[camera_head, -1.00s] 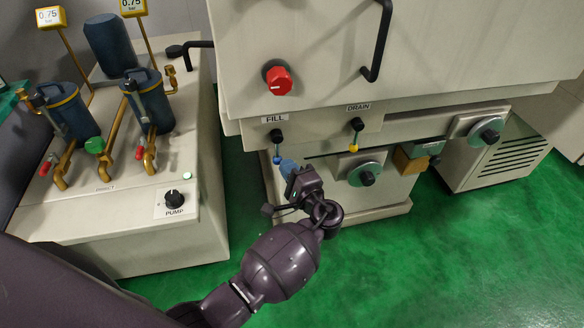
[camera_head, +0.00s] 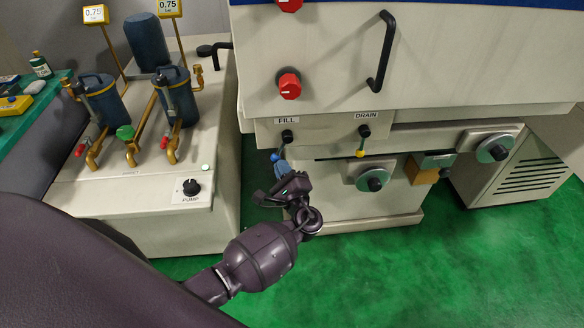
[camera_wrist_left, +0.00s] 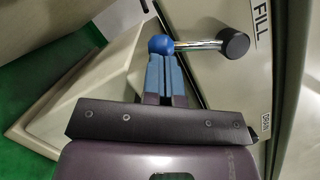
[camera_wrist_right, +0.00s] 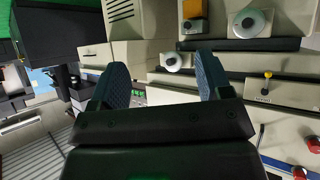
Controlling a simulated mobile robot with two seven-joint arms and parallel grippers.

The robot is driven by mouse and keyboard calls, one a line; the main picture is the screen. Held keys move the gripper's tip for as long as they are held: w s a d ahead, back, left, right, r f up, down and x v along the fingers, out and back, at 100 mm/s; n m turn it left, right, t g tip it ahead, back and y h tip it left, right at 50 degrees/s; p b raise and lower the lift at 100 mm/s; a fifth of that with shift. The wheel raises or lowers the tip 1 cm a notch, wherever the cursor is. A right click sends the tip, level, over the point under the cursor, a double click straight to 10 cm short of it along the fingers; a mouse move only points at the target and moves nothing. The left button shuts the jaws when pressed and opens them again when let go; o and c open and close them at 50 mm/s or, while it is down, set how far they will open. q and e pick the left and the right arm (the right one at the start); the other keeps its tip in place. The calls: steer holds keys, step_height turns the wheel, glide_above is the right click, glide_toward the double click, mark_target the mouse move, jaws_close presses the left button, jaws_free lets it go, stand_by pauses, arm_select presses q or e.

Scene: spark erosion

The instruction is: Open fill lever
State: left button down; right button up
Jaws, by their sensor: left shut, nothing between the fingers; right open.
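The fill lever (camera_head: 281,147) is on the machine's front under the FILL label. It has a black hub, a metal rod and a blue ball end, and it hangs down tilted to the left. The left wrist view shows its blue ball (camera_wrist_left: 161,45) right at the fingertips. My left gripper (camera_head: 281,164) is shut and empty, with its blue tips at the ball, seemingly touching it. My right gripper (camera_wrist_right: 163,75) is open and empty, seen only in the right wrist view, away from the fill lever.
The drain lever (camera_head: 362,143), with a yellow ball, hangs to the right. A red knob (camera_head: 289,86) and a black handle (camera_head: 382,52) are above. The pump unit (camera_head: 140,185) stands at left, with a narrow gap before the machine. Green floor is open in front.

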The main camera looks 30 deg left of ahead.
mark_target(258, 143)
arm_select(q)
steer(key=a+m+t+p, duration=0.1)
steer(key=m, duration=0.1)
steer(key=s+a+r+m+p, duration=0.1)
steer(key=m, duration=0.1)
steer(key=s+a+r+m+t+h+p, duration=0.1)
steer(key=m, duration=0.2)
steer(key=shift+a+r+t, duration=0.1)
steer(key=shift+r+t, duration=0.05)
steer(key=shift+t, duration=0.15)
steer(key=shift+s+a+r+m+t+p, duration=0.15)
steer(key=shift+m+p, duration=0.1)
steer(key=shift+m, duration=0.3)
steer(key=shift+s+a+r+m+t+p, duration=0.15)
steer(key=shift+m+p, duration=0.1)
steer(key=shift+m, duration=0.3)
steer(key=shift+s+a+r+p, duration=0.15)
steer(key=shift+a+r+p, duration=0.2)
steer(key=shift+r, duration=0.2)
steer(key=shift+s+a+r, duration=0.1)
steer(key=shift+a+r, duration=0.05)
steer(key=shift+r, duration=0.05)
arm_select(e)
step_height(258, 143, up, 7)
steer(key=w, duration=0.1)
steer(key=shift+w+t, duration=0.4)
steer(key=shift+a, duration=0.1)
